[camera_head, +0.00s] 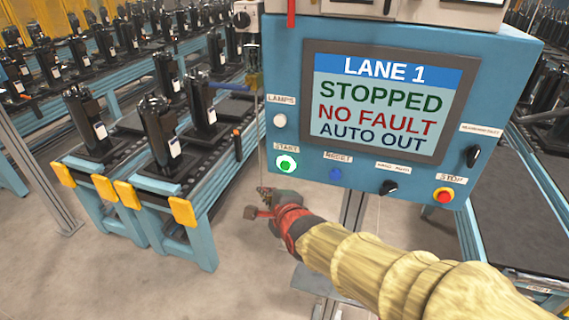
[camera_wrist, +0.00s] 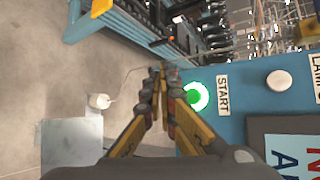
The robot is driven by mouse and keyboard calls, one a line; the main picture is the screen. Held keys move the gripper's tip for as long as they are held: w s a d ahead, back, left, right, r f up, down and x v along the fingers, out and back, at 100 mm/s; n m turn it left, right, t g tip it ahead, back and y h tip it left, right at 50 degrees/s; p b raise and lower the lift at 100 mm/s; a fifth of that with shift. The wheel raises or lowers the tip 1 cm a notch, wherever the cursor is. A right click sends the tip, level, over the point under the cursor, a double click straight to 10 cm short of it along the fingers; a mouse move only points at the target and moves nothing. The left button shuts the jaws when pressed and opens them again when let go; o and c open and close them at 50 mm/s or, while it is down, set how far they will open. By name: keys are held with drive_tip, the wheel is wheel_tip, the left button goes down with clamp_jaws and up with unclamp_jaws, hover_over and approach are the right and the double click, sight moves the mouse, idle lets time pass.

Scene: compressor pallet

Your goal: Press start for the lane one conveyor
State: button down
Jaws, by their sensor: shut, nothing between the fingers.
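The blue control panel (camera_head: 390,168) has a screen (camera_head: 385,105) reading LANE 1, STOPPED, NO FAULT, AUTO OUT. The start button (camera_head: 286,164) is green with a white ring, at the panel's lower left under a START label. It also shows in the wrist view (camera_wrist: 195,96), glowing green, just right of my fingertips. My gripper (camera_head: 264,200) is shut and empty, below the start button in the head view. In the wrist view my gripper (camera_wrist: 160,72) points toward the panel's edge beside the button. Contact with the button cannot be made out.
A white lamps button (camera_head: 280,120), blue reset button (camera_head: 336,174), black selector (camera_head: 388,188) and red stop button (camera_head: 444,196) share the panel. Conveyors (camera_head: 150,190) with black compressors stand at left. Open floor lies below the panel's left side.

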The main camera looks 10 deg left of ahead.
sight(285, 166)
drive_tip(key=w+p, duration=0.6)
drive_tip(key=w, duration=0.2)
drive_tip(key=shift+w+d, duration=0.4)
drive_tip(key=shift+p, duration=0.35)
idle(1.1)
drive_tip(key=shift+w+p, duration=0.35)
drive_tip(key=shift+w, duration=0.05)
